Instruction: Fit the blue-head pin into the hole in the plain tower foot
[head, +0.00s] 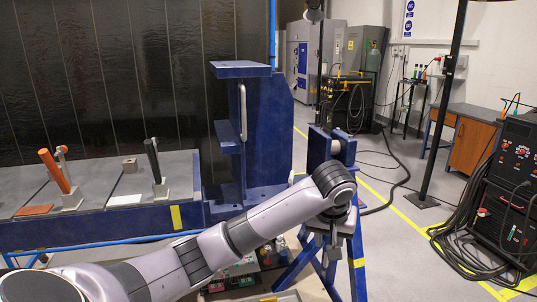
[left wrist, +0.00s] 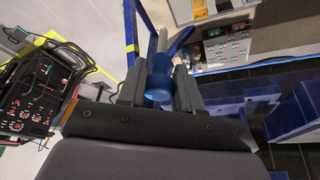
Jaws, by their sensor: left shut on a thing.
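My left gripper (left wrist: 160,72) is shut on the blue-head pin (left wrist: 158,88) in the left wrist view. The blue head sits between the two fingers, and the grey shank points away beyond the fingertips. In the head view my left arm reaches across the front to the right, its hand hanging in front of a blue stand. A blue tower (head: 284,135) stands behind the arm, its foot (head: 222,212) partly covered by the arm. I cannot make out a hole in the foot. My right gripper is not in view.
A grey-topped bench (head: 100,207) at the left carries an orange lever clamp (head: 55,170), a black lever clamp (head: 153,160) and a small block (head: 130,165). A welding machine (head: 508,185) with cables stands at the right. Open floor lies between it and the stand.

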